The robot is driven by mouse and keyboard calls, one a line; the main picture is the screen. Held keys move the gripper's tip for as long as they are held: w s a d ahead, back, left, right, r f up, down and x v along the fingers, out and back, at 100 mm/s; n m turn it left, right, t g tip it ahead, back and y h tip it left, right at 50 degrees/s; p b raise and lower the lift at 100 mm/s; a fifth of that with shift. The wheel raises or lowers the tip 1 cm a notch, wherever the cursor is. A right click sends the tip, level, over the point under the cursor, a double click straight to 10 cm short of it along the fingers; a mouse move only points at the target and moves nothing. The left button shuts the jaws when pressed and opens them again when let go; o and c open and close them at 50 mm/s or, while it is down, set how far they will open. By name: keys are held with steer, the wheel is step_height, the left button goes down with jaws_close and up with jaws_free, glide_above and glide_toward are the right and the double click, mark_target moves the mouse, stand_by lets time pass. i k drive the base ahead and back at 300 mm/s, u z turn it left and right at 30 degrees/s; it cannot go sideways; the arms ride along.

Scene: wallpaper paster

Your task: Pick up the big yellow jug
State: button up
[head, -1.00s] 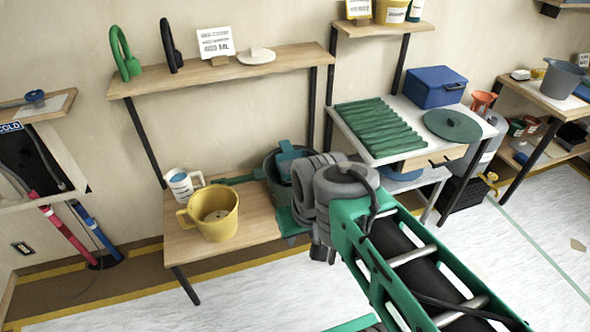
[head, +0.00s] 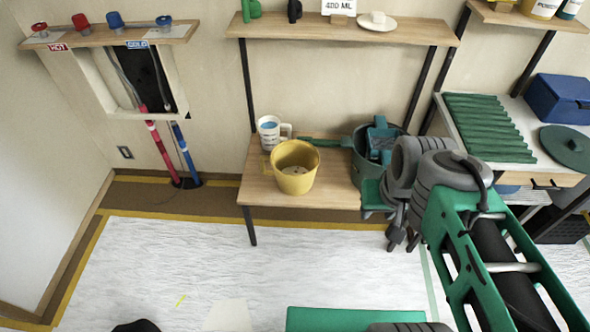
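The big yellow jug (head: 295,170) stands upright and open-topped on the low wooden shelf. Its handle is on its left side. A smaller white measuring jug (head: 270,132) with a blue mark stands behind it to the left. My gripper (head: 402,238) is at the end of my green and grey arm, right of the yellow jug and apart from it, near the shelf's right end. I see nothing held.
A dark teal bucket (head: 362,160) with teal things in it stands right of the jug, close to my wrist. The low shelf (head: 262,190) has an upper shelf (head: 340,32) above it. A workbench (head: 470,145) stands at right. The floor (head: 170,260) in front is mostly clear.

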mark_target(294, 163)
steer(key=u, duration=1)
steer(key=i, duration=1.2)
steer(key=u, duration=1.7)
